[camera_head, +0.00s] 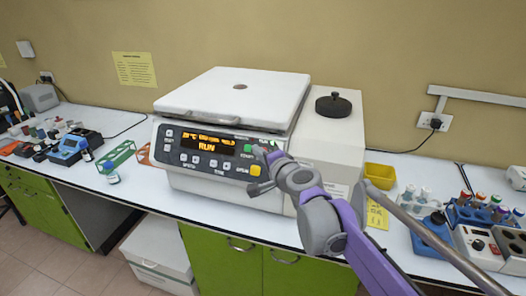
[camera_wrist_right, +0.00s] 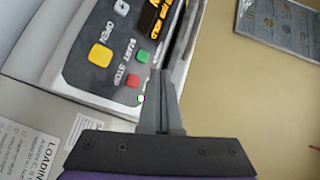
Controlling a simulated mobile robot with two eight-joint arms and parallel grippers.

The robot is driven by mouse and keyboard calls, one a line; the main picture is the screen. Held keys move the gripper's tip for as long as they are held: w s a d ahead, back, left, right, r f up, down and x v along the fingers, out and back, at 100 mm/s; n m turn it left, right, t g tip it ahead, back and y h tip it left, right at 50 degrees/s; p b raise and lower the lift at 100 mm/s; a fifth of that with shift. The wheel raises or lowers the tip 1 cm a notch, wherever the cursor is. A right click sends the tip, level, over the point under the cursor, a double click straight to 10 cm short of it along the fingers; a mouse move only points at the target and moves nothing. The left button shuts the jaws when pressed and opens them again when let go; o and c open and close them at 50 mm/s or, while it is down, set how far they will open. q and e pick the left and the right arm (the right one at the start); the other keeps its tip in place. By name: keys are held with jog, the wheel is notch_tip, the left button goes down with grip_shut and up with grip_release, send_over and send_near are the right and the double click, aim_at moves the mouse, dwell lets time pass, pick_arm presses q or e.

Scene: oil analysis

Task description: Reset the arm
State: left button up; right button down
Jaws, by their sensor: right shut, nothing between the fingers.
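My right gripper (camera_head: 266,152) is shut and empty, close in front of the right end of the centrifuge's control panel. In the right wrist view the closed fingers (camera_wrist_right: 160,75) point at the panel beside the green START button (camera_wrist_right: 142,56) and the red STOP button (camera_wrist_right: 133,81). I cannot tell whether the fingertips touch the panel. The white centrifuge (camera_head: 235,98) has its lid down, and its lit display (camera_head: 208,141) reads RUN. My right arm reaches in from the lower right. My left gripper does not show.
A black knob (camera_head: 333,105) stands on the white housing beside the centrifuge. A yellow bin (camera_head: 380,175) and tube racks (camera_head: 478,213) are to the right. A green rack (camera_head: 115,156) and a blue device (camera_head: 68,150) are to the left. Some bare bench lies left of the centrifuge.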

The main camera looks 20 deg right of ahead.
jog(key=s+a+f+n+g+y, duration=0.1)
jog(key=s+a+f+n+g, duration=0.15)
jog(key=s+f+n, duration=0.35)
jog(key=s+a+f+n+g+y, duration=0.1)
jog(key=s+a+f+n+g, duration=0.15)
jog(key=s+f, duration=0.4)
jog(key=s+d+f+n+g+h, duration=0.2)
jog(key=s+f, duration=0.4)
jog(key=s, duration=0.3)
jog(key=s+d+f+n+g+h, duration=0.2)
jog(key=s+d+f+n, duration=0.1)
jog(key=s+f, duration=0.4)
jog(key=s, duration=0.3)
jog(key=shift+s+d+n+g+h, duration=0.2)
jog(key=shift+n+g+h, duration=0.15)
jog(key=shift+g+h, duration=0.05)
